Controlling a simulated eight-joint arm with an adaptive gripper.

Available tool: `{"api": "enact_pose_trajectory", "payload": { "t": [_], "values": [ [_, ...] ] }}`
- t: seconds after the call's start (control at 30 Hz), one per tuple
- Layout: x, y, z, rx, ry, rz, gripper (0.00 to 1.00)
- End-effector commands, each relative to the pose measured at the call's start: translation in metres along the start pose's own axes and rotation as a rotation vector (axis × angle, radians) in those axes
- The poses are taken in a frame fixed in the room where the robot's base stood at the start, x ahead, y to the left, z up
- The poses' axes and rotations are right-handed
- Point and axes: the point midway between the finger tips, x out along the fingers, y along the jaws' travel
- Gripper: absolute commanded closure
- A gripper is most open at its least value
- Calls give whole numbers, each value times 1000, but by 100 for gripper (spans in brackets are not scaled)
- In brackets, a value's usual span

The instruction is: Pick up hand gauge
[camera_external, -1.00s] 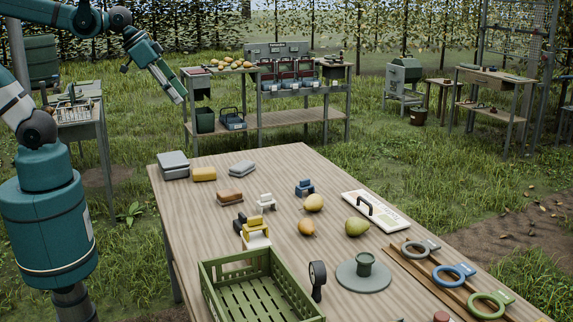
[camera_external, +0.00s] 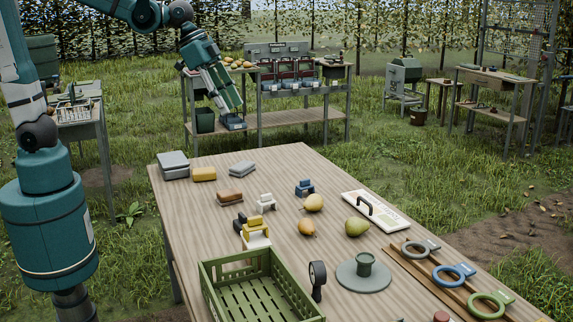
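Three ring-shaped tools with flat handles, grey (camera_external: 414,250), blue (camera_external: 454,274) and green (camera_external: 489,304), lie on a wooden rack at the right edge; these could also be gauges. My gripper (camera_external: 231,106) hangs in the air toward the back left, pointing down and to the right, far from all of these. Its fingers are too small to read as open or shut.
The slatted green crate (camera_external: 263,285) stands at the table's near edge.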

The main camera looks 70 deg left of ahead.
Motion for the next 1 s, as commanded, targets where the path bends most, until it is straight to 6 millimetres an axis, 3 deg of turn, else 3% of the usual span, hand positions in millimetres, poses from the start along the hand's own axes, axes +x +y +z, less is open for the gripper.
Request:
{"api": "enact_pose_trajectory", "payload": {
  "t": [0.5, 1.0],
  "values": [
    [78, 50, -80, 230, -25, 116, 65],
    [166, 116, -141, 456, -40, 229, 65]
  ]
}}
